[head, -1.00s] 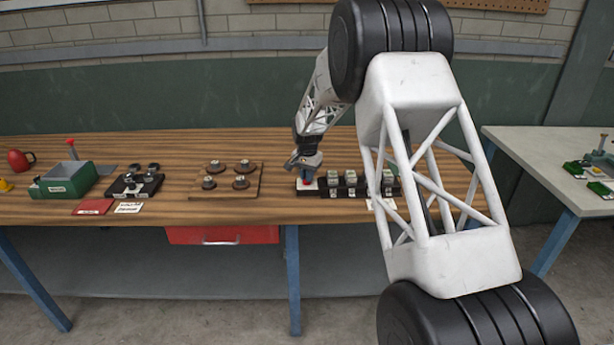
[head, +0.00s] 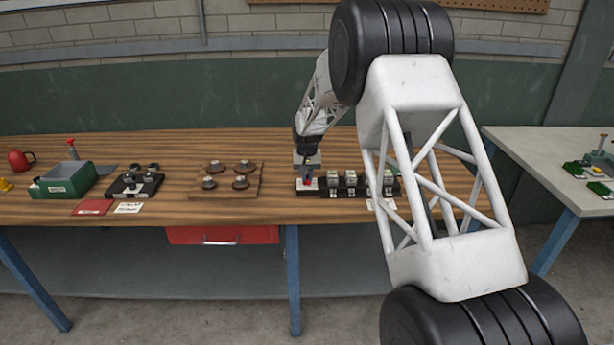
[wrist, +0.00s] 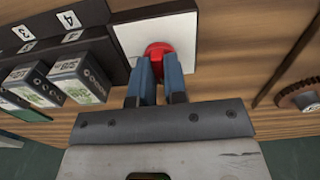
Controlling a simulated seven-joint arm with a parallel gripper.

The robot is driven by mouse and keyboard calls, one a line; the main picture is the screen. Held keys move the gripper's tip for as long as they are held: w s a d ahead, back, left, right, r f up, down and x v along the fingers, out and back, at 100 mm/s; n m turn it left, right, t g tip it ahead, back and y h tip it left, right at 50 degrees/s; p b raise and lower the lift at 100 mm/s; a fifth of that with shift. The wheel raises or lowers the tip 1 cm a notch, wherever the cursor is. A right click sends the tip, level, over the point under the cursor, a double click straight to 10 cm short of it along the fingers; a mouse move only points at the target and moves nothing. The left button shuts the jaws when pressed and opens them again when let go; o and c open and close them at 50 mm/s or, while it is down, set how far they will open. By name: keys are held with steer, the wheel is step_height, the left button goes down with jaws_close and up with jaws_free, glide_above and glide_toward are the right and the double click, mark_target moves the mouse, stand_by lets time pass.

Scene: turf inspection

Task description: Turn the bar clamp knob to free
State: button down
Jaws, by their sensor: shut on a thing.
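The red bar clamp knob (wrist: 157,48) sits on a white square plate (wrist: 129,38) at one end of a dark bar. It also shows in the head view (head: 307,182), at the bar's left end. My gripper (wrist: 157,66) has its two blue-grey fingers on either side of the knob, shut on it. In the head view my gripper (head: 307,174) reaches down to the knob from above. The fingers hide part of the knob, and I see no clear pointer mark on it.
Numbered slots (wrist: 70,20) and small labelled blocks (wrist: 80,80) line the dark bar beside the knob. A wooden board with several round pieces (head: 226,180) stands to the left on the bench. Bare wood (head: 270,140) lies behind.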

mark_target(307, 177)
steer(key=c, duration=1.2)
jaws_free()
steer(key=shift+o, duration=0.2)
steer(key=shift+r, duration=0.1)
steer(key=shift+r, duration=3.85)
